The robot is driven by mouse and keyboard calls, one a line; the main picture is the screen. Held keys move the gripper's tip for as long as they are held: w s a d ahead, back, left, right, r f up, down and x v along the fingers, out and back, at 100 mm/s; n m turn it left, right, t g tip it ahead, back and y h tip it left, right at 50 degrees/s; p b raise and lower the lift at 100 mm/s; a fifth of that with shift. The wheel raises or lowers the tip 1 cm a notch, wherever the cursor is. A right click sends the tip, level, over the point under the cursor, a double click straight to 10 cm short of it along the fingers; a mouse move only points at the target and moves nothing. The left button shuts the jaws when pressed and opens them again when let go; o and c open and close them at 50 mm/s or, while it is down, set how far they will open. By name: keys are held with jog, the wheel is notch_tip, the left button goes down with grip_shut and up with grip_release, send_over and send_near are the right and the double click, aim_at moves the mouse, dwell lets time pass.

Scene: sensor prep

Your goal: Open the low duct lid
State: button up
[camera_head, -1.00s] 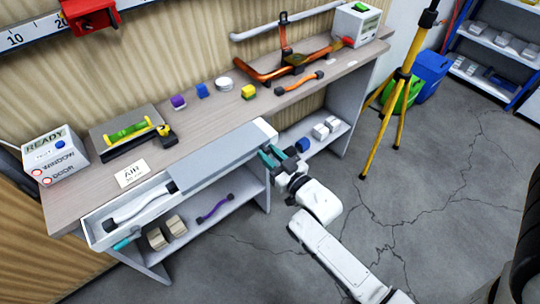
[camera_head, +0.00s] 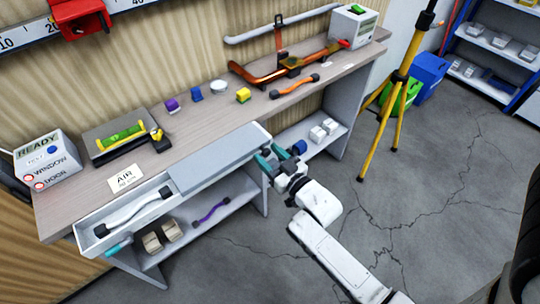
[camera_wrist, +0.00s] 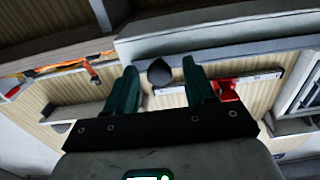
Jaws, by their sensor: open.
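The low duct (camera_head: 84,240) is a long pale trough along the bench front. Its grey lid (camera_head: 215,160) covers the right part. The left part is open and shows a white wavy bar with dark ends (camera_head: 132,211) inside. My gripper (camera_head: 268,158) has teal fingers and is at the duct's right end, beside the lid's front edge. In the wrist view the fingers are spread apart, with a dark rounded knob (camera_wrist: 160,72) showing between their tips. I cannot tell whether a finger touches it. A pale long edge (camera_wrist: 220,35) crosses above the fingers.
The bench top (camera_head: 205,123) carries a READY box (camera_head: 48,160), a level (camera_head: 122,132), small coloured blocks and an orange pipe frame (camera_head: 265,78). A lower shelf (camera_head: 180,238) holds a purple bar. A yellow tripod (camera_head: 400,100) stands right; cracked floor is clear.

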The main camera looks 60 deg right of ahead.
jog(key=b+v, duration=0.1)
jog(key=v, duration=0.9)
jog(key=shift+s, duration=0.4)
jog(key=shift+a, duration=0.1)
jog(key=w+a+f+n+g+y, duration=0.1)
jog(key=a+f+g+y, duration=0.25)
jog(key=f+g, duration=0.4)
jog(key=s+a+r+n+g+y, duration=0.1)
jog(key=s+a+g, duration=0.5)
jog(key=s+g, duration=0.3)
jog(key=shift+s+a+n, duration=0.35)
jog(key=shift+s+n, duration=0.05)
jog(key=shift+s, duration=0.25)
dwell(1.4)
